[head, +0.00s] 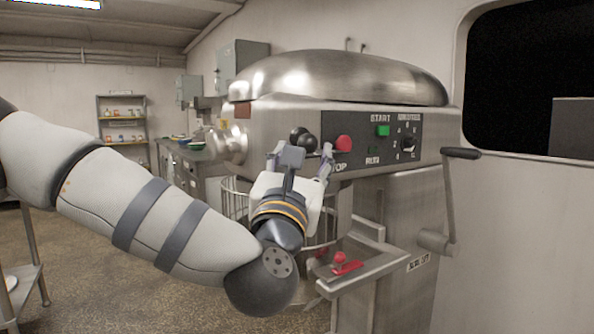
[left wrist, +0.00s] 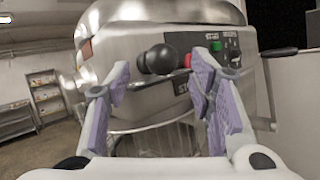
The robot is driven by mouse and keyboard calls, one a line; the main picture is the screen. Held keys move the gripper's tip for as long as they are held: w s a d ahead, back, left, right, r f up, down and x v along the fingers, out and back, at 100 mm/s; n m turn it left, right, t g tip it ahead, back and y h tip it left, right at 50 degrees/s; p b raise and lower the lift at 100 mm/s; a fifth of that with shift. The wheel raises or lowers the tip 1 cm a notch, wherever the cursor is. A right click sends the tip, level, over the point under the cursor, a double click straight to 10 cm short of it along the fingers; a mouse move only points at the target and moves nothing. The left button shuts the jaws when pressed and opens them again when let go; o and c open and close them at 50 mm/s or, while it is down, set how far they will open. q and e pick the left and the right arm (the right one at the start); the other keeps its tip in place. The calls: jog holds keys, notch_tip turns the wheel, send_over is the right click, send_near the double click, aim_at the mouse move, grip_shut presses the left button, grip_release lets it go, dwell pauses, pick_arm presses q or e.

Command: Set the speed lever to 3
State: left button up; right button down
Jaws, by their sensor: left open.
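The mixer (head: 345,78) is a big steel machine with a domed top. A black ball knob (head: 303,140), which looks like the speed lever's, sticks out from its front, left of the red stop button (head: 343,143). In the left wrist view the black knob (left wrist: 162,59) shows with a second dark rounded part at its left. My left gripper (head: 301,158) is open in front of and just below the knob. In the wrist view the knob lies between the open fingers (left wrist: 160,75), beyond their tips, with no visible contact. Speed marks are hidden, so the setting cannot be read.
A green start button (head: 382,130) and a dial (head: 408,142) are on the panel. A crank (head: 450,195) stands out at right. A wire bowl guard (head: 236,200) is behind my arm. Floor at left is open.

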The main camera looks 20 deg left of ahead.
pick_arm(q)
jog(key=v, duration=0.7)
